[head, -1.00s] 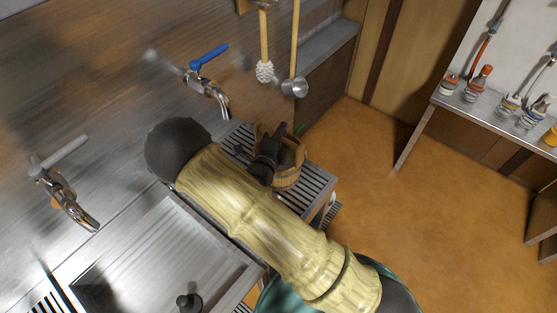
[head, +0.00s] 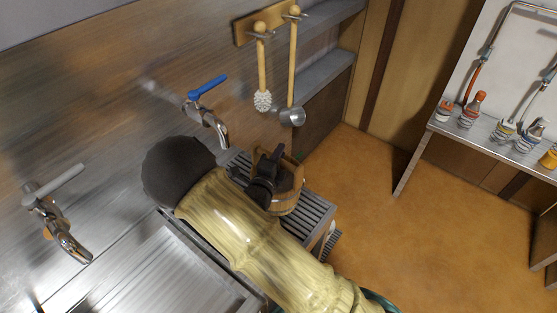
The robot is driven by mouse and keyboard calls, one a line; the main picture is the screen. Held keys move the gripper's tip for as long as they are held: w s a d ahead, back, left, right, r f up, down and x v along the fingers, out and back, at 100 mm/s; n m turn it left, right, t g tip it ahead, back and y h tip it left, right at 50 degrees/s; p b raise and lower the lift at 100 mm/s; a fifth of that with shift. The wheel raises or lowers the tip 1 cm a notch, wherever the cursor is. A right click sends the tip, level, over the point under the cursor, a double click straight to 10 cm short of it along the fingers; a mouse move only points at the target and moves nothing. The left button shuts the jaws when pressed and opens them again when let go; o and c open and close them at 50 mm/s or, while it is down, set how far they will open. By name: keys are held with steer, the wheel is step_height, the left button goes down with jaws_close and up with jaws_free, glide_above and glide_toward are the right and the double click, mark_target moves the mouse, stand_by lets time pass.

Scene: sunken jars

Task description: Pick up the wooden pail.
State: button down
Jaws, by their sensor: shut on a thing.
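The wooden pail (head: 291,197) is at the slatted rack right of the sink, below the blue-handled tap. My gripper (head: 268,178), dark, is at the pail's near left side and shut on it. My arm hides the pail's lower left part and some of the rack. I cannot tell whether the pail's base touches the slats.
The slatted rack (head: 317,211) ends at the open floor (head: 390,230) on the right. A blue-handled tap (head: 207,110) juts from the wall close behind. A brush (head: 262,98) and a ladle (head: 292,115) hang above. A shelf with bottles (head: 490,138) stands at right.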

step_height(320, 180, up, 7)
steer(key=b, duration=0.1)
stand_by(0.7)
steer(key=c, duration=2.1)
jaws_free()
steer(key=shift+r, duration=0.1)
jaws_close()
steer(key=shift+s+d+p, duration=0.1)
steer(key=shift+s+p, duration=0.4)
steer(key=shift+s, duration=0.1)
steer(key=n+p, duration=0.2)
steer(key=p, duration=0.6)
glide_above(294, 174)
steer(key=s, duration=0.5)
steer(key=shift+w+a, duration=0.2)
steer(key=shift+f, duration=0.2)
